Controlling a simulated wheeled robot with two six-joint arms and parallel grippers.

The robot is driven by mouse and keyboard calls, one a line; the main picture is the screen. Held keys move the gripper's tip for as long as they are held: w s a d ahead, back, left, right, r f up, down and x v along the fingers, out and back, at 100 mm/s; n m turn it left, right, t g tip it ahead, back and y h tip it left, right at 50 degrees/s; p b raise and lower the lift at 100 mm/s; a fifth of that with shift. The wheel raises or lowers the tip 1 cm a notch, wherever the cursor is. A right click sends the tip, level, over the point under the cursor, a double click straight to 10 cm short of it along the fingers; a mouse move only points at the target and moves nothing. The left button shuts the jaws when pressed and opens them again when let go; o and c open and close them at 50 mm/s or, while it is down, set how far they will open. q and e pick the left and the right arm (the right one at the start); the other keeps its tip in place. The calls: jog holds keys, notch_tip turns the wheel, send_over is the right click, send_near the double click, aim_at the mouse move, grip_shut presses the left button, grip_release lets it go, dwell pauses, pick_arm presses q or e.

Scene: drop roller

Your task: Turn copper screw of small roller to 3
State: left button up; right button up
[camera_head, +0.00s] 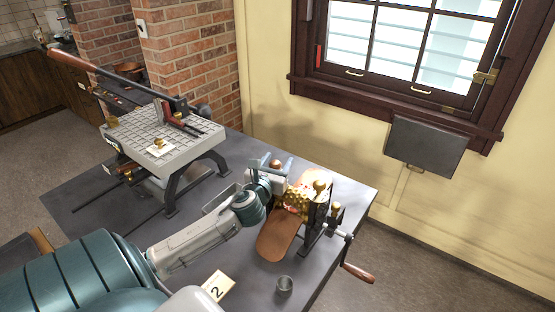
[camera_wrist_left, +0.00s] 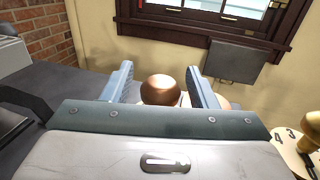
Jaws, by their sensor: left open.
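The small roller (camera_head: 297,199), with a gold embossed drum and dark frame, stands near the right table edge. Its copper screw has a round copper knob (camera_wrist_left: 160,89), also visible in the head view (camera_head: 275,163). My left gripper (camera_head: 277,166) is at the knob, its two blue fingers apart on either side of it in the left wrist view (camera_wrist_left: 160,76). I cannot tell whether they touch it. A pale dial (camera_wrist_left: 292,150) with a brass screw (camera_wrist_left: 312,143) and numerals, 3 and 4 among them, shows at lower right. The copper screw's own setting is hidden. My right gripper is out of view.
A wooden-handled crank (camera_head: 357,273) sticks out past the table edge. A brown tongue-shaped board (camera_head: 278,236), a small metal cup (camera_head: 285,285) and a card marked 2 (camera_head: 217,286) are nearby. A larger gridded machine (camera_head: 160,145) stands at the back left.

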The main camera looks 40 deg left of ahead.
pick_arm(q)
jog(key=shift+w+a, duration=0.1)
jog(key=shift+w, duration=0.1)
jog(key=c, duration=1)
jog(key=shift+o, duration=0.2)
jog(key=shift+n+y+p, duration=0.35)
jog(key=shift+n+y, duration=0.05)
jog(key=shift+y, duration=0.2)
jog(key=shift+s+a+n+g+y, duration=0.1)
jog(key=shift+n+g+y, duration=0.3)
jog(key=shift+g+y, duration=0.15)
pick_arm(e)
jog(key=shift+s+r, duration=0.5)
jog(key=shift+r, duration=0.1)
pick_arm(q)
jog(key=o, duration=0.9)
jog(key=shift+o, duration=0.3)
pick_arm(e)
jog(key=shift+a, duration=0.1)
pick_arm(q)
jog(key=shift+s, duration=0.1)
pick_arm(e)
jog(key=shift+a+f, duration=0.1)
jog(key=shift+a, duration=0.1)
